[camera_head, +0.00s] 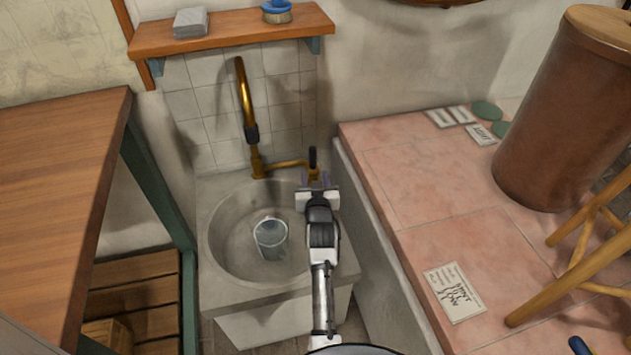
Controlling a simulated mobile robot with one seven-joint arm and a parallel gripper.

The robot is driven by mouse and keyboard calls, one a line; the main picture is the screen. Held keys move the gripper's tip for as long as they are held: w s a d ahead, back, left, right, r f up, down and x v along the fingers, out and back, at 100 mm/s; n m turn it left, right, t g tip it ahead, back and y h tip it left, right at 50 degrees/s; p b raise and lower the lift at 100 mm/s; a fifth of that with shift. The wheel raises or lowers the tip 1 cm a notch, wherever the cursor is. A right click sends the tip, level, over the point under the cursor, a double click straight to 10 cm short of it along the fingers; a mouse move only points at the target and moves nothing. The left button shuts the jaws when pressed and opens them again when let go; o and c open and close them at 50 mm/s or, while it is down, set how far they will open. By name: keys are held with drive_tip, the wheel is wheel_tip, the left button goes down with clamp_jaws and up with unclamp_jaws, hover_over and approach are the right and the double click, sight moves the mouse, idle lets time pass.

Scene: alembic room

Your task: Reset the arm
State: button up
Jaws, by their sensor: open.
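My gripper (317,182) is above the right rim of the stone sink, with its fingers pointing away toward the brass tap fitting. It is open, and nothing shows between its fingers. The black tap lever stands just beyond the fingertips; I cannot tell whether they touch it. My arm reaches up from the bottom of the view along the sink's right side and hides part of the rim.
A clear glass (270,238) stands in the sink (226,256) under the brass tap (247,110). A wooden table (60,170) is at left. A pink tiled counter (415,190) at right bears a brown barrel (560,115). A shelf (240,29) hangs above.

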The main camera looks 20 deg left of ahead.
drive_tip(key=shift+s+d, duration=0.25)
drive_tip(key=shift+s, duration=0.3)
drive_tip(key=shift+r, duration=0.1)
